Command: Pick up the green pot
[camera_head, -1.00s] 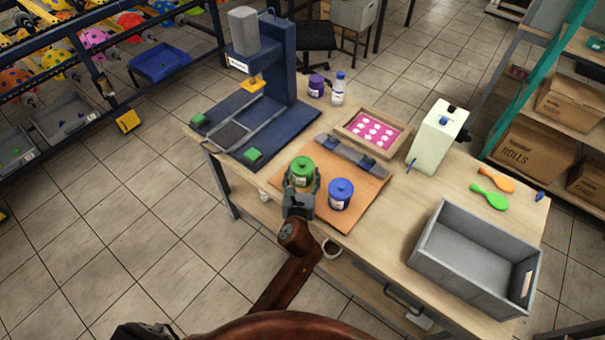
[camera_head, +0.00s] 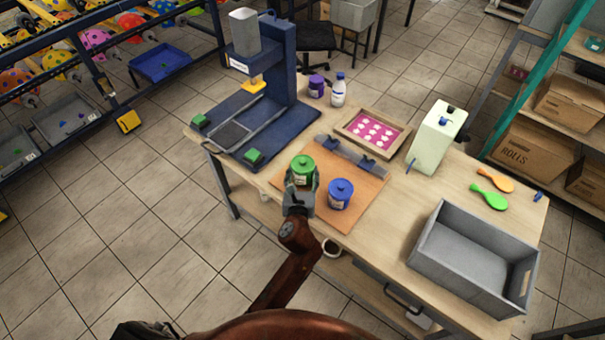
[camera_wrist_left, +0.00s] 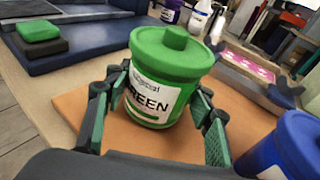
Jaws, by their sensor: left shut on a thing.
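The green pot (camera_head: 302,168) has a knobbed green lid and a white label. It stands upright over the orange-brown board (camera_head: 362,196) on the table; I cannot tell whether its base touches the board. My left gripper (camera_head: 302,182) is shut on the pot from the near side. In the left wrist view the green pot (camera_wrist_left: 168,80) sits between the two fingers of my left gripper (camera_wrist_left: 160,108), one on each side, and its label faces the camera. My right gripper is not in view.
A blue pot (camera_head: 341,194) stands close to the right of the green pot. A dark blue press (camera_head: 270,75) is behind on the left. A pink screen frame (camera_head: 372,133), a pale green box (camera_head: 438,138) and a grey crate (camera_head: 473,258) stand to the right.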

